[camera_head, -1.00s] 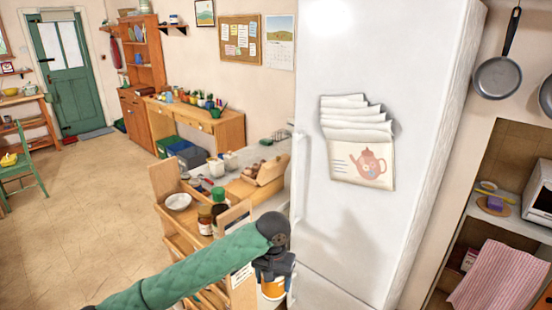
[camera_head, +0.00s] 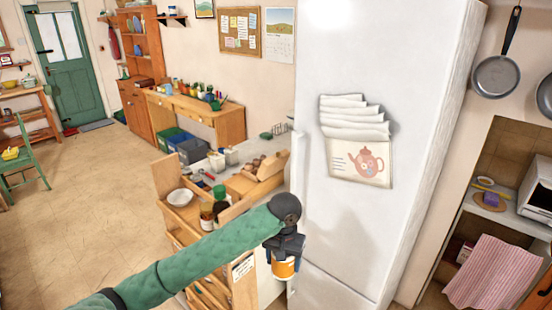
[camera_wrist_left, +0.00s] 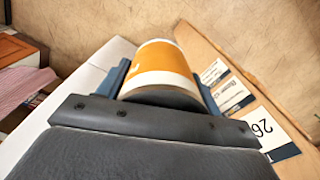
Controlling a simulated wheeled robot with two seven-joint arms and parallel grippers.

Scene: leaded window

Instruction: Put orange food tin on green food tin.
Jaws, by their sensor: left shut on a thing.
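The orange food tin (camera_head: 285,268) is orange with white bands and hangs in my left gripper (camera_head: 284,258), just in front of the white fridge. The left wrist view shows the tin (camera_wrist_left: 160,68) between the two fingers of my left gripper (camera_wrist_left: 162,85), which is shut on it. Its dark end faces the camera. The green food tin cannot be made out in either view. My right gripper is not in view.
The white fridge (camera_head: 365,60) stands close behind and right of my left gripper. A wooden trolley (camera_head: 165,180) to the left carries a white bowl (camera_head: 180,197) and jars (camera_head: 221,194). A worktop with an egg box (camera_head: 262,165) lies behind.

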